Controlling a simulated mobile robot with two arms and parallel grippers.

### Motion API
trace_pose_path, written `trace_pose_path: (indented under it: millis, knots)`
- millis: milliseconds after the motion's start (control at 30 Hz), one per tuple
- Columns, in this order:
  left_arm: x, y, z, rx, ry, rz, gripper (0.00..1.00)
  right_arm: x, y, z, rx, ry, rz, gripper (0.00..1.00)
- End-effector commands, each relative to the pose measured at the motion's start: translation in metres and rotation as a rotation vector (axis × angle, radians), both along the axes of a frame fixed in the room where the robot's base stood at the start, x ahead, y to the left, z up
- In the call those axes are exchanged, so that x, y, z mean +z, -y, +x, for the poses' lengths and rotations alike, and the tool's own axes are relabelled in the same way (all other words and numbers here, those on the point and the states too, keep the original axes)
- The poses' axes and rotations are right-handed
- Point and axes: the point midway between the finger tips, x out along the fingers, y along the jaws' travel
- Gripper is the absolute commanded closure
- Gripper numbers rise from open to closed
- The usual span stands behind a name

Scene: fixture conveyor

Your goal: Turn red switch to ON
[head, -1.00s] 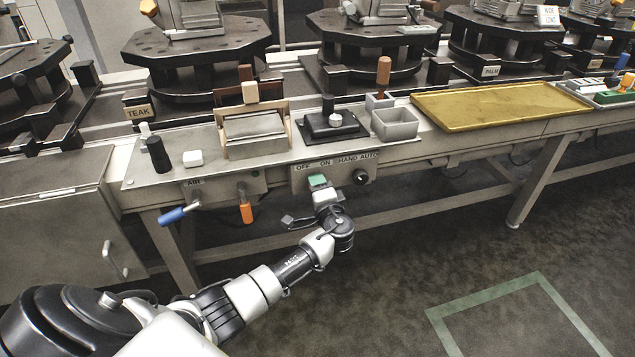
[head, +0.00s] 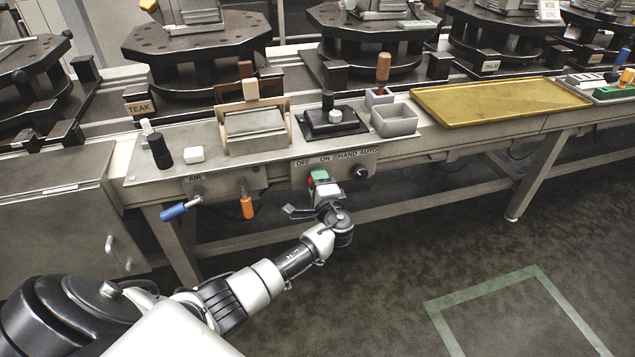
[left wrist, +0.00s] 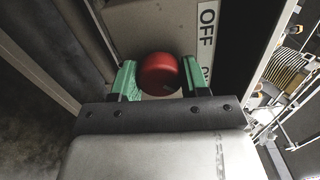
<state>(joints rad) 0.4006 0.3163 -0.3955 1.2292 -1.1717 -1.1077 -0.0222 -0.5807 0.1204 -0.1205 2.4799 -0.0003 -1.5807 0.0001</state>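The red switch (left wrist: 160,73) is a round red knob on a grey panel. In the left wrist view it sits between the two green fingertips of my left gripper (left wrist: 158,80). The fingers stand apart, one on each side of the knob, very close to it; I cannot tell whether they touch it. In the head view my left gripper (head: 322,188) is up at the front panel, below the OFF and ON labels, and covers most of the switch. A bit of red (head: 311,184) shows beside the green fingertip. The right gripper is not in view.
A black selector knob (head: 360,173) marked HAND AUTO is just right of the switch. A blue-handled lever (head: 174,211) and an orange handle (head: 247,207) hang to the left. The grey bench edge is above; the floor below right is clear.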

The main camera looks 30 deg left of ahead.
Motion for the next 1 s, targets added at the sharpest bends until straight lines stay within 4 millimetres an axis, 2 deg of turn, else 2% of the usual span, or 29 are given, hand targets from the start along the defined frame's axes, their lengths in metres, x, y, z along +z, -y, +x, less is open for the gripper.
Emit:
trace_pose_path:
  millis: [33, 133, 467, 667, 800, 1000]
  knots:
    - [0.000, 0.000, 0.000, -0.001, 0.000, 0.000, 0.47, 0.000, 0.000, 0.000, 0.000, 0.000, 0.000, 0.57]
    - [0.000, 0.000, 0.000, 0.000, 0.001, -0.001, 0.32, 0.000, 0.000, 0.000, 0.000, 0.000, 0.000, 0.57]
    - [0.000, 0.003, -0.002, 0.000, 0.001, -0.002, 0.32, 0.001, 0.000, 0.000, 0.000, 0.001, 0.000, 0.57]
    - [0.000, 0.027, -0.022, -0.003, -0.001, -0.004, 0.32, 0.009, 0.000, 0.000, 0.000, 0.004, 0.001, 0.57]
    - [0.000, 0.049, -0.041, -0.002, 0.000, -0.006, 0.32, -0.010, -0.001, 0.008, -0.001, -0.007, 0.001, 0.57]
    - [0.000, 0.074, -0.062, -0.002, 0.000, -0.003, 0.32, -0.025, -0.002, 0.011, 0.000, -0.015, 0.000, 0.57]
